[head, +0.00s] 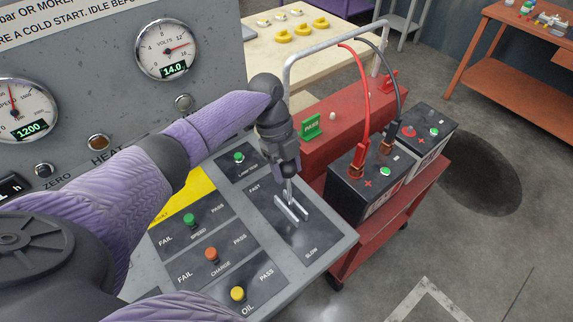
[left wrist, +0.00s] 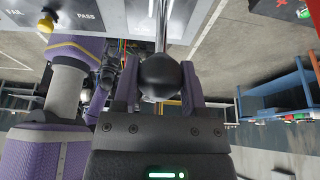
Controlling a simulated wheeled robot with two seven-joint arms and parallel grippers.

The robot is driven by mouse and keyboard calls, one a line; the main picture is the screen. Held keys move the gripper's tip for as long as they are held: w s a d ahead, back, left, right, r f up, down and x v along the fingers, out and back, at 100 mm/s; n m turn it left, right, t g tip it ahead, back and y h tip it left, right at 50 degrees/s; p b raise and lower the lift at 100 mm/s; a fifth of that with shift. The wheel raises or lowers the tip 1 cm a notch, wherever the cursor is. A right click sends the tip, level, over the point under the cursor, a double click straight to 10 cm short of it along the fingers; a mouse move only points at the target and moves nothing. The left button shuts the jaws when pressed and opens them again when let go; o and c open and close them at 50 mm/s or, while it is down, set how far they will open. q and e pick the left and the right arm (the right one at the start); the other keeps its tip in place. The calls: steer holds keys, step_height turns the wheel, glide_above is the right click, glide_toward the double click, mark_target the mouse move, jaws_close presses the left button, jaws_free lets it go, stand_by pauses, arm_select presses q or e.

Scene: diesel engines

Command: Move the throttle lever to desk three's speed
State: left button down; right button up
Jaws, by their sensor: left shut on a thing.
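The throttle lever (head: 290,191) stands in its slot on the sloping desk panel, between the words FAST and SLOW. My left gripper (head: 286,170) is over the top of the lever and hides its knob in the head view. In the left wrist view, the round black knob (left wrist: 163,76) sits between the two fingers of my left gripper (left wrist: 160,92), which is shut on it. The lever's metal rod (left wrist: 161,25) runs away from the knob. The speed gauge (head: 20,110) shows 1200 on its green display. My right gripper is not in view.
Toggle switches for SPEED (head: 190,220), CHARGE (head: 212,254) and OIL (head: 238,293) are left of the lever panel. A volts gauge (head: 167,50) reads 14.0. A red cart (head: 380,230) with batteries stands right of the desk. A green PASS tag (head: 312,126) is beyond the lever.

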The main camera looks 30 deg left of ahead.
arm_select(q)
steer(key=shift+a, duration=0.1)
steer(key=shift+c, duration=0.7)
jaws_free()
steer(key=shift+f, duration=0.1)
steer(key=shift+w+a+r, duration=0.1)
steer(key=shift+r, duration=0.3)
steer(key=v, duration=0.9)
